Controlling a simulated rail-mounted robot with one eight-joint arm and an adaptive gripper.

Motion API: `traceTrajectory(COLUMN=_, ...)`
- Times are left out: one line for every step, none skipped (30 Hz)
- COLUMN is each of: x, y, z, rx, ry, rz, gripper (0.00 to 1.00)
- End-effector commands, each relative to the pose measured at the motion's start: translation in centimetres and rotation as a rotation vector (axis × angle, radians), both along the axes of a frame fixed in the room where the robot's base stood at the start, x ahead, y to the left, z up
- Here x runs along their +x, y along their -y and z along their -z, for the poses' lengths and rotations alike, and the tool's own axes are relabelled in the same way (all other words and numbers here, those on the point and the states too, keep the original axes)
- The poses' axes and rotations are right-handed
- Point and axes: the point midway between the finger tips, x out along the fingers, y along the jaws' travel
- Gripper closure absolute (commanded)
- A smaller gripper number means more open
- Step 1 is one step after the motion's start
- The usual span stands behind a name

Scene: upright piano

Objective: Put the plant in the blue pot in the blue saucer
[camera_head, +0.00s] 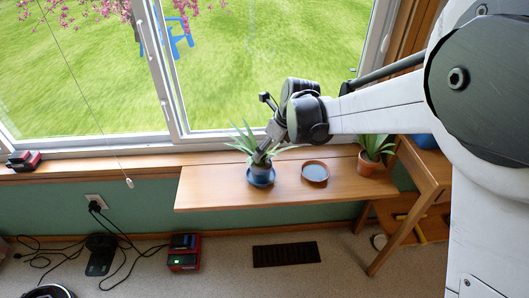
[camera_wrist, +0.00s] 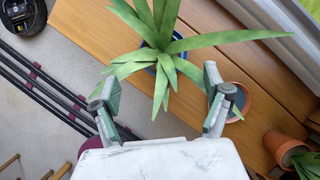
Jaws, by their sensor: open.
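The plant (camera_head: 243,144) with long green leaves stands upright in a blue pot (camera_head: 259,168) on the wooden shelf. My gripper (camera_wrist: 160,80) is open, with one finger on each side of the lower leaves and nothing held. In the head view my gripper (camera_head: 270,143) is close above the pot, among the leaves.
A second plant in a terracotta pot (camera_head: 369,164) stands at the shelf's right end. The window is behind the shelf (camera_head: 215,188), whose left part is clear.

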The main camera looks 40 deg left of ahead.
Motion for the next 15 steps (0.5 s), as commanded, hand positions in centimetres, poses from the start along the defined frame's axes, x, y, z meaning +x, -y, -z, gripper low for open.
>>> traceTrajectory(x=0.0, y=0.3, z=-0.7, rx=0.0, ry=0.0, rz=0.001, gripper=0.2)
traceTrajectory(x=-0.1, y=0.4, z=-0.9, rx=0.0, ry=0.0, rz=0.001, gripper=0.2)
traceTrajectory(x=-0.1, y=0.5, z=-1.2, rx=0.0, ry=0.0, rz=0.0, gripper=0.2)
traceTrajectory(x=-0.1, y=0.6, z=-1.4, rx=0.0, ry=0.0, rz=0.0, gripper=0.2)
traceTrajectory(x=-0.1, y=0.6, z=-1.5, rx=0.0, ry=0.0, rz=0.0, gripper=0.2)
traceTrajectory(x=-0.1, y=0.7, z=-1.6, rx=0.0, ry=0.0, rz=0.0, gripper=0.2)
traceTrajectory(x=-0.1, y=0.7, z=-1.7, rx=0.0, ry=0.0, rz=0.0, gripper=0.2)
traceTrajectory(x=-0.1, y=0.7, z=-1.8, rx=0.0, ry=0.0, rz=0.0, gripper=0.2)
traceTrajectory(x=-0.1, y=0.7, z=-1.8, rx=0.0, ry=0.0, rz=0.0, gripper=0.2)
traceTrajectory(x=-0.1, y=0.7, z=-1.8, rx=0.0, ry=0.0, rz=0.0, gripper=0.2)
traceTrajectory(x=-0.1, y=0.8, z=-1.8, rx=0.0, ry=0.0, rz=0.0, gripper=0.2)
traceTrajectory(x=-0.1, y=0.7, z=-1.8, rx=0.0, ry=0.0, rz=0.0, gripper=0.2)
traceTrajectory(x=-0.1, y=0.7, z=-1.8, rx=0.0, ry=0.0, rz=0.0, gripper=0.2)
traceTrajectory(x=-0.1, y=0.8, z=-1.8, rx=0.0, ry=0.0, rz=0.0, gripper=0.2)
traceTrajectory(x=0.0, y=0.9, z=-1.9, rx=0.0, ry=0.003, rz=-0.002, gripper=0.2)
